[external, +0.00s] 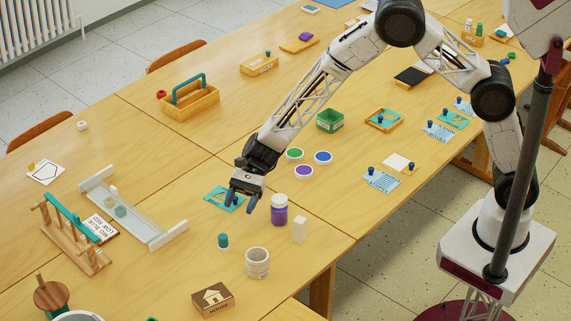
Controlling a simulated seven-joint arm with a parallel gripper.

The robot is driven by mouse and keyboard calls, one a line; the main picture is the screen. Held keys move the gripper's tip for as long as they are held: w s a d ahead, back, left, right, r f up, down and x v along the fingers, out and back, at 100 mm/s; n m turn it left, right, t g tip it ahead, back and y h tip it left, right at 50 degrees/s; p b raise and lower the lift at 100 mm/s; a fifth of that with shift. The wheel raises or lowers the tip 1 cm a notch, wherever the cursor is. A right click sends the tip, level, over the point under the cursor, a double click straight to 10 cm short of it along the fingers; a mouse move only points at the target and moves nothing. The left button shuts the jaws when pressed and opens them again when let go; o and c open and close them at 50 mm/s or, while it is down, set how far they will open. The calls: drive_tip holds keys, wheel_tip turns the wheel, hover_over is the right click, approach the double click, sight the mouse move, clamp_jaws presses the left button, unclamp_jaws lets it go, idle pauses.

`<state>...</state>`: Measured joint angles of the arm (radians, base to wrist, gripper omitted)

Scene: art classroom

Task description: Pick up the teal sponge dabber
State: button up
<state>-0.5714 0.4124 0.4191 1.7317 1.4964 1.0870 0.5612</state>
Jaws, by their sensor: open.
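A small teal cylinder with a pale band (223,241), which looks like the teal sponge dabber, stands upright on the table at the lower middle. My gripper (241,202) points down, open and empty, beyond the dabber and slightly to its right in the picture. Its fingers are apart from the dabber and partly cover a teal card (214,195). The exact height of the fingertips above the table cannot be told.
A purple jar (279,211) and a white block (300,229) stand right of the dabber. A white cup (257,263) stands nearer the camera, with a brown house box (213,299) below. A clear tray with white ends (143,223) lies left. Round colour pads (303,171) lie behind.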

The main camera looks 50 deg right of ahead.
drive_tip(key=m, duration=0.1)
approach(221, 243)
drive_tip(key=shift+s+a+f+y, duration=0.15)
drive_tip(key=shift+s+a+f, duration=0.1)
drive_tip(key=shift+a, duration=0.2)
drive_tip(key=shift+s+a+f+y, duration=0.15)
drive_tip(key=shift+s+a+f, duration=0.1)
drive_tip(key=shift+a, duration=0.2)
drive_tip(key=shift+a, duration=0.1)
drive_tip(key=shift+x, duration=1.15)
drive_tip(key=shift+a+f, duration=0.1)
drive_tip(key=shift+x, duration=2.5)
drive_tip(key=shift+w+f, duration=0.1)
drive_tip(key=shift+f, duration=0.1)
drive_tip(key=c, duration=1)
